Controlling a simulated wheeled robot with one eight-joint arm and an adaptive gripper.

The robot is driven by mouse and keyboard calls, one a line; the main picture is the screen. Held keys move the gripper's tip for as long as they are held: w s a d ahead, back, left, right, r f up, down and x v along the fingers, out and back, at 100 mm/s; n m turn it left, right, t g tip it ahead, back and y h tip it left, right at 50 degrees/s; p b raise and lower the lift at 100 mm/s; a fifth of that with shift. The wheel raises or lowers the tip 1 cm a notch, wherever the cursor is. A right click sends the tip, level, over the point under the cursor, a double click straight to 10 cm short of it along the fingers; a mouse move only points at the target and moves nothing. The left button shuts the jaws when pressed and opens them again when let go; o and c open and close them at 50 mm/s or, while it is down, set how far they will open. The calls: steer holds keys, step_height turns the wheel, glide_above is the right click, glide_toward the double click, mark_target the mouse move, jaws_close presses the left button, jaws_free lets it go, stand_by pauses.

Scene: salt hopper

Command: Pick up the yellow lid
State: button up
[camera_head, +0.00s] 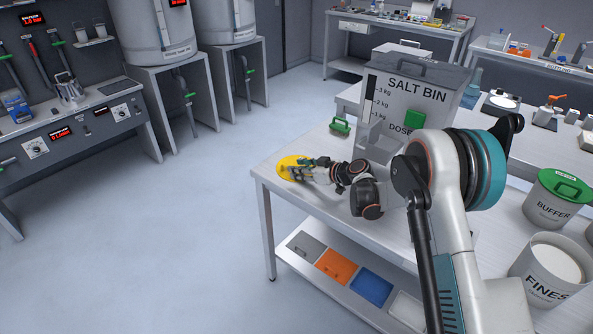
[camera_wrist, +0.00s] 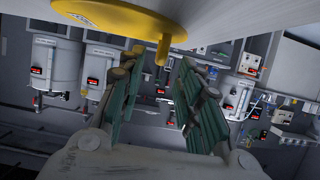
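The yellow lid (camera_head: 284,164) lies on the white table near its left corner. In the wrist view the yellow lid (camera_wrist: 195,14) fills the top, and its yellow handle (camera_wrist: 163,48) sticks out towards the gap between my fingertips. My gripper (camera_head: 300,168) is at the lid's right side in the head view, partly covering it. In the wrist view my gripper (camera_wrist: 152,78) is open, with its two green-padded fingers apart on either side of the handle. I cannot tell whether either finger touches the lid.
The salt bin (camera_head: 413,97) stands on the table behind my arm, and a green-handled piece (camera_head: 340,126) lies left of it. A lower shelf (camera_head: 321,280) holds coloured plates. The buffer tub (camera_head: 555,199) and fines tub (camera_head: 547,272) stand at right. The floor at left is clear.

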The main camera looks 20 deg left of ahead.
steer(key=b+x, duration=0.2)
steer(key=x, duration=0.2)
steer(key=shift+w+a+f, duration=0.1)
steer(key=shift+w+a, duration=0.05)
steer(key=shift+a, duration=0.25)
steer(key=shift+c, duration=0.4)
jaws_close()
steer(key=shift+r, duration=0.2)
